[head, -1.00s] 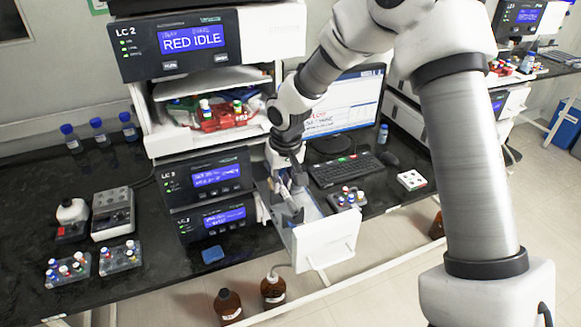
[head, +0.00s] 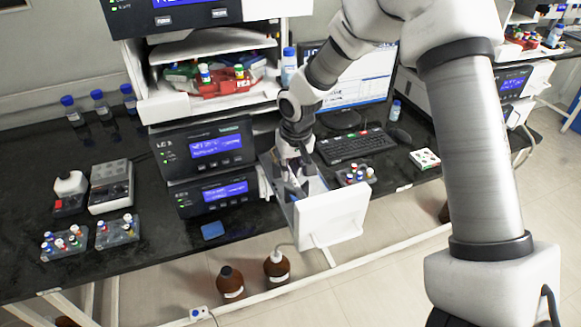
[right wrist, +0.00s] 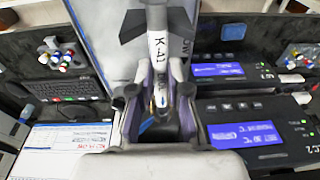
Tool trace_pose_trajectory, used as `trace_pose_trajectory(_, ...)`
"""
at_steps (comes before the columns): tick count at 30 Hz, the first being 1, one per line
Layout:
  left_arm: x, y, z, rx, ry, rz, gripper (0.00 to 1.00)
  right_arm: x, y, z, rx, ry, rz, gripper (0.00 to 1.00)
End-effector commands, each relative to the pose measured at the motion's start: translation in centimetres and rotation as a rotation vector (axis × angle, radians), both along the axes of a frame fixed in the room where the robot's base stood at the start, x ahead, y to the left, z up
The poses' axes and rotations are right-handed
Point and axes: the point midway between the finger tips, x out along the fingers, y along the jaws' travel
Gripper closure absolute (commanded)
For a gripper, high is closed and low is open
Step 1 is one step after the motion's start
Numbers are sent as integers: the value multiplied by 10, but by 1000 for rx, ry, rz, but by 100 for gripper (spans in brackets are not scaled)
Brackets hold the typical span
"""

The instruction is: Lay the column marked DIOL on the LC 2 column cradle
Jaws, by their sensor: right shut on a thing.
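My right gripper (head: 299,188) reaches down into an open compartment with a white front panel (head: 332,212), beside the lower LC 2 and LC 3 units. In the right wrist view, its fingers (right wrist: 157,112) are shut on a slim white column (right wrist: 157,45). Its dark print reads roughly "K-41"; the rest is too small to read, so I cannot confirm DIOL. Dark grey clip-like pieces (right wrist: 131,24) sit on both sides of the column's far end. I cannot tell whether it rests in them. A second printed column-like piece lies close beside it. My left gripper is not in view.
A keyboard (head: 349,147) and a vial rack (head: 354,176) stand right of the compartment. A blue sponge-like block (head: 213,230) lies on the bench to its left. Brown bottles (head: 277,270) stand on the floor below.

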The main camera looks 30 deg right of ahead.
Motion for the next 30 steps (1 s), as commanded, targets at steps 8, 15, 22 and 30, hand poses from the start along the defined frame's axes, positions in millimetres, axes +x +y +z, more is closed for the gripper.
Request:
trace_pose_trajectory(8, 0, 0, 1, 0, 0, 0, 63, 1, 0, 1, 1, -2, -1, 67)
trace_pose_trajectory(15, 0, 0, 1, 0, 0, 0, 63, 0, 0, 1, 1, -2, -1, 55)
trace_pose_trajectory(22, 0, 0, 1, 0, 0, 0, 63, -1, 0, 15, 0, -4, -1, 55)
trace_pose_trajectory(30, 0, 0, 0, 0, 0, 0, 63, -10, 1, 81, -1, -8, 0, 55)
